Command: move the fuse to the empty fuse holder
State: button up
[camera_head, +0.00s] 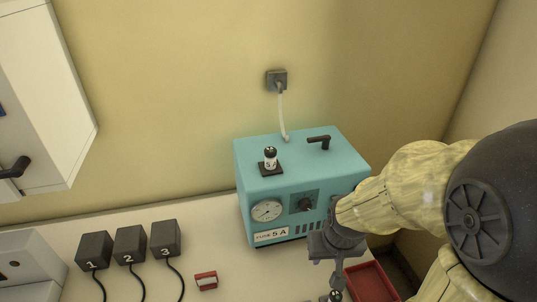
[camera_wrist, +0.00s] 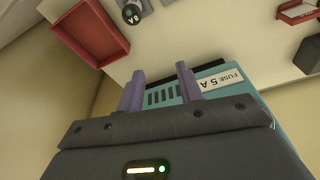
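A white fuse with a black cap (camera_head: 270,158), marked "5 A", stands upright in a black square base on top of the teal incubator (camera_head: 300,170). The incubator's front label reads "FUSE 5 A". A second dark-capped fuse (camera_head: 335,296) shows partly at the bottom edge; in the wrist view this fuse (camera_wrist: 131,12) stands on a grey base, its marking hard to read. Another grey base (camera_wrist: 168,2) is cut off by the top edge. My gripper (camera_wrist: 160,68) is open and empty, its purple fingers apart before the incubator's front. It also shows in the head view (camera_head: 328,268).
A red tray (camera_head: 371,282) lies right of my gripper; it also shows in the wrist view (camera_wrist: 58,42). Black blocks numbered 1 to 3 (camera_head: 130,244) with cables and a small red-and-white item (camera_head: 206,281) are to the left. A wall socket (camera_head: 277,78) feeds a cable behind.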

jog(key=o, duration=0.3)
jog(key=shift+s+r, duration=0.1)
jog(key=shift+s, duration=0.05)
notch_tip(320, 180, up, 21)
jog(key=n+g+p, duration=0.2)
jog(key=g+p, duration=0.1)
jog(key=p, duration=2.4)
send_over(270, 150)
jog(key=shift+w+d+r, duration=0.1)
jog(key=shift+w+d, duration=0.05)
jog(key=shift+w, duration=0.2)
jog(key=shift+f, duration=0.2)
notch_tip(270, 150, down, 9)
jog(key=b, duration=0.6)
jog(key=shift+b, duration=0.3)
jog(key=shift+r, duration=0.1)
